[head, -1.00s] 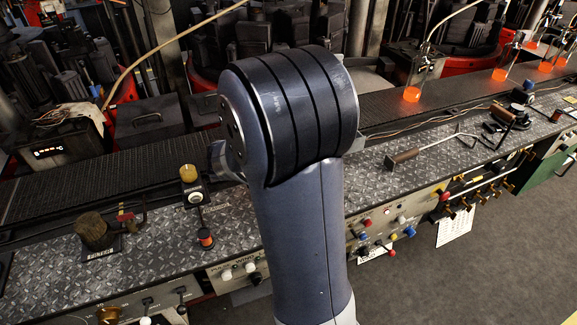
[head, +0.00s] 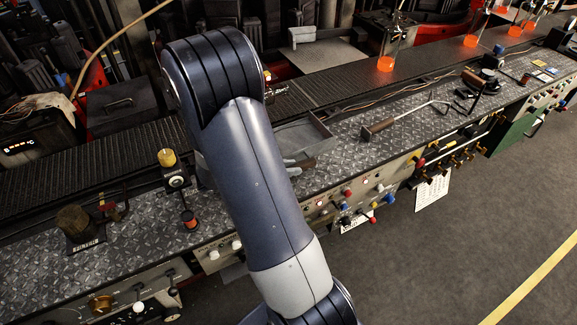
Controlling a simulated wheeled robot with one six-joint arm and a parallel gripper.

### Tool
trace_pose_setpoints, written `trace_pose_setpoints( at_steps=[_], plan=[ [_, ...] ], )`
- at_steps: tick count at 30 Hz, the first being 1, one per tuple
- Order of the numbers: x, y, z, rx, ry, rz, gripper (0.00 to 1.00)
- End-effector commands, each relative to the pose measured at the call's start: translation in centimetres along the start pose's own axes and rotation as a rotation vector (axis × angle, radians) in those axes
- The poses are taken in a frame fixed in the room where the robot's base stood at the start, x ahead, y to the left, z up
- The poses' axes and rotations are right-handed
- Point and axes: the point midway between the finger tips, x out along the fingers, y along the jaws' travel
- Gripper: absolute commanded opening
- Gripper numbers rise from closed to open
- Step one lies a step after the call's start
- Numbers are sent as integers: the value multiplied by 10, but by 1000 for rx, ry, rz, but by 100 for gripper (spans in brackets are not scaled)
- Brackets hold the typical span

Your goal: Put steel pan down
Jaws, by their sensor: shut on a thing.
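The dark conveyor (head: 330,85) runs behind, with glowing orange pieces (head: 386,63). Knobs (head: 347,193) line the bench front.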

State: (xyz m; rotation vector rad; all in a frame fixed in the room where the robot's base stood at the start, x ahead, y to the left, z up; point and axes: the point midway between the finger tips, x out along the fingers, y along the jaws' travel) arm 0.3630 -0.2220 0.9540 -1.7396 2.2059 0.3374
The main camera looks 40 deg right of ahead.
Motion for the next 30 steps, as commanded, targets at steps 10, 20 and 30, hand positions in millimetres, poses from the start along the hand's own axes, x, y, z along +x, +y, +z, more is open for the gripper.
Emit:
trace_pose_setpoints(
  at_steps=[10,20,30],
  plan=[
    [1,0,2,4,1,-1,0],
    [1,0,2,1,0,0,40],
    [-9,-1,2,2,0,-4,40]
  ],
)
